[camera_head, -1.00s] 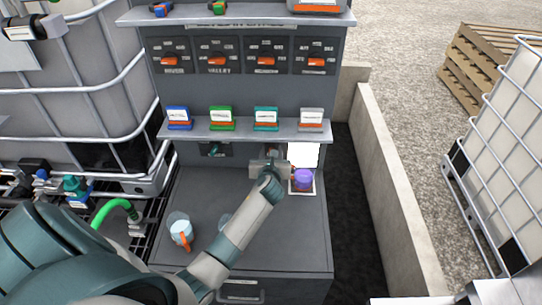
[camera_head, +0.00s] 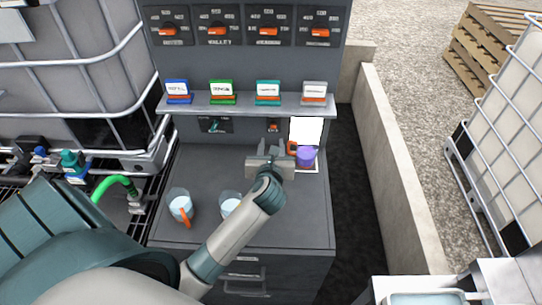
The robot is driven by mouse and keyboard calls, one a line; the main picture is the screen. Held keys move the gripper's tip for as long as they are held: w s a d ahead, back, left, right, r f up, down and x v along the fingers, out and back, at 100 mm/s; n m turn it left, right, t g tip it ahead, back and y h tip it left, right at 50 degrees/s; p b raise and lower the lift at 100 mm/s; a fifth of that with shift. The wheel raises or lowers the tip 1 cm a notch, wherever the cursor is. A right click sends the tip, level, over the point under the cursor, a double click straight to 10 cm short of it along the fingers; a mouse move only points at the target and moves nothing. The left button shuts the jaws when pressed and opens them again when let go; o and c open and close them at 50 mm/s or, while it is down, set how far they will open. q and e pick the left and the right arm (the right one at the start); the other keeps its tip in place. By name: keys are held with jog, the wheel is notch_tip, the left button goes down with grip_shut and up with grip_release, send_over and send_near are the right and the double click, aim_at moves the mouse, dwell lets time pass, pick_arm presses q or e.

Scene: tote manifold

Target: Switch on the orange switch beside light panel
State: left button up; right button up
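The light panel (camera_head: 306,130) is a bright white lit square on the back wall of the grey bench, under the shelf. A small orange switch (camera_head: 273,127) sits on the wall just left of it; its position is too small to tell. My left gripper (camera_head: 272,150) is in front of and just below the switch, apart from it. Its two fingers point toward the wall and look parted, with nothing seen between them. My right gripper is not in view.
A purple cup with an orange handle (camera_head: 306,156) stands below the light panel, right of my gripper. The shelf (camera_head: 245,103) with several coloured cards overhangs the switch.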

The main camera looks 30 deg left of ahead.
pick_arm(q)
jog(key=v, duration=0.4)
jog(key=shift+s+d+r+b, duration=0.15)
jog(key=shift+s+b, duration=0.2)
jog(key=shift+b, duration=0.05)
dwell(0.4)
